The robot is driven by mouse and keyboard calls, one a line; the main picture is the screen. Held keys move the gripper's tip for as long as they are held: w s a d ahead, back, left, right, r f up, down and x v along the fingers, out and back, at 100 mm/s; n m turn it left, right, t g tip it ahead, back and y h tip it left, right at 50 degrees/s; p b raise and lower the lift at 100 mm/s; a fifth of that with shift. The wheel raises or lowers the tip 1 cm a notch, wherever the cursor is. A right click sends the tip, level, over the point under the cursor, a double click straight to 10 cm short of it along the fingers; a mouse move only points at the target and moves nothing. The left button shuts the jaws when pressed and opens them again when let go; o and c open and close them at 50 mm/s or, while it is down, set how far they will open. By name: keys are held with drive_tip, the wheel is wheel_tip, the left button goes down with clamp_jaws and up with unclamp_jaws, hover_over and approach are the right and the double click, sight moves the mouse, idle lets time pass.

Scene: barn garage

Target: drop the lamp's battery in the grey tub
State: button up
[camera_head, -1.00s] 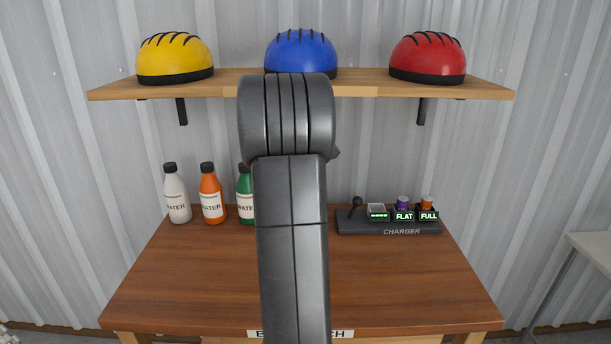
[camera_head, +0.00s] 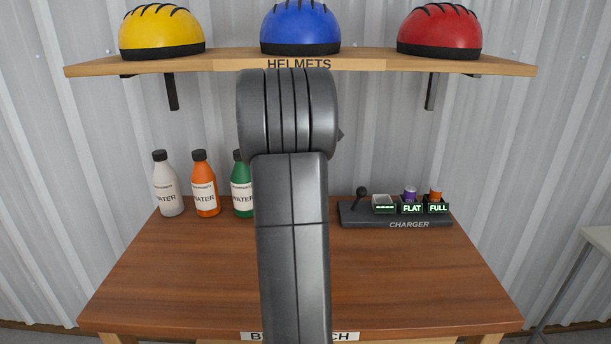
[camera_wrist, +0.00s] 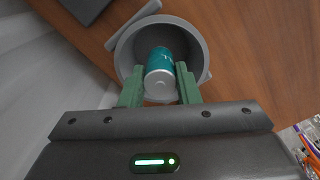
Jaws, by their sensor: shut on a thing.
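My gripper (camera_wrist: 159,82) has green fingers and is shut on a teal battery (camera_wrist: 159,62) with a pale end. In the wrist view the battery overlaps the opening of the round grey tub (camera_wrist: 123,55). How high it is above the tub's floor I cannot tell. In the head view my arm hides the gripper, the battery and the tub. I cannot identify the lamp in either view.
The wooden bench (camera_head: 200,280) has a charger (camera_head: 370,221) with an empty-looking bay, a purple battery (camera_head: 410,194) marked FLAT and an orange one (camera_head: 435,195) marked FULL. Several bottles (camera_head: 205,190) stand left. Helmets (camera_head: 300,28) sit on the shelf (camera_head: 220,60) above.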

drive_tip(key=shift+f+b, duration=1.15)
drive_tip(key=shift+f, duration=0.35)
drive_tip(key=o, duration=1.1)
drive_tip(key=shift+o, duration=0.2)
drive_tip(key=shift+r, duration=0.15)
